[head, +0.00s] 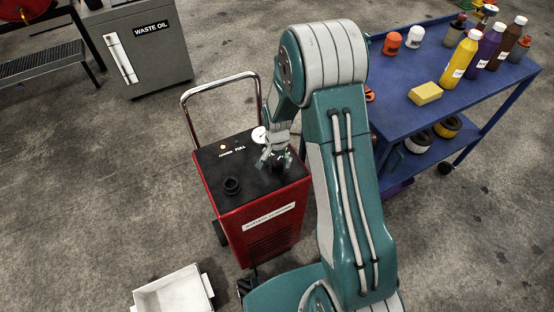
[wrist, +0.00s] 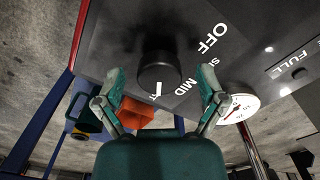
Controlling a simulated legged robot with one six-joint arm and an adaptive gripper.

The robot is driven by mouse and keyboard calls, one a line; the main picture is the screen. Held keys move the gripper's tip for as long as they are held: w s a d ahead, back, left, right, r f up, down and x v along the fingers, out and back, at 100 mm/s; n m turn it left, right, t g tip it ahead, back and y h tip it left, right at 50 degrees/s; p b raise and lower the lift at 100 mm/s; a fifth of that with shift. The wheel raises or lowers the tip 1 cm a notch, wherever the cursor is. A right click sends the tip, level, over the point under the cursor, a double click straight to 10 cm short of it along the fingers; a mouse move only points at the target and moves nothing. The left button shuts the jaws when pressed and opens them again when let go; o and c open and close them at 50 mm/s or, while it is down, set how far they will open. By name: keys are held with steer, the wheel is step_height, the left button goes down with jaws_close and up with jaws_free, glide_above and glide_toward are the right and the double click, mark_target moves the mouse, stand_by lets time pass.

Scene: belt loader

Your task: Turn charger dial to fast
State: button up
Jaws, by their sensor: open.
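The red charger (head: 262,222) stands on the floor with a black top panel. In the wrist view a round black dial (wrist: 157,68) sits on the panel (wrist: 110,40). White lettering beside it reads OFF and MID, with a partly hidden word between them and a white mark at the dial's near edge. My gripper (wrist: 162,78) is open, one finger on each side of the dial; contact cannot be told. In the head view my gripper (head: 276,158) is over the panel's right part and hides most of the dial.
A second black knob (head: 231,186) and a white gauge (head: 258,134) are on the charger top, with a metal handle (head: 186,100) behind. A blue cart (head: 395,122) with bottles stands right. A waste oil bin (head: 150,65) is at back left. A white crate (head: 172,296) lies in front.

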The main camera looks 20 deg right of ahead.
steer(key=shift+r, duration=0.1)
step_height(320, 180, up, 12)
stand_by(0.5)
stand_by(0.4)
step_height(320, 180, up, 8)
steer(key=n+t, duration=0.1)
steer(key=n, duration=0.1)
glide_above(277, 160)
steer(key=s, duration=0.4)
steer(key=s+r+n+t, duration=0.2)
steer(key=s+r, duration=0.3)
steer(key=r, duration=0.1)
steer(key=s+r+n+t, duration=0.1)
steer(key=s+r+n, duration=0.1)
steer(key=s, duration=0.5)
steer(key=s+r+n+t, duration=0.1)
steer(key=s+r+n, duration=0.1)
steer(key=s+r, duration=0.2)
steer(key=s, duration=0.3)
steer(key=shift+r+t, duration=0.25)
steer(key=shift+t, duration=0.05)
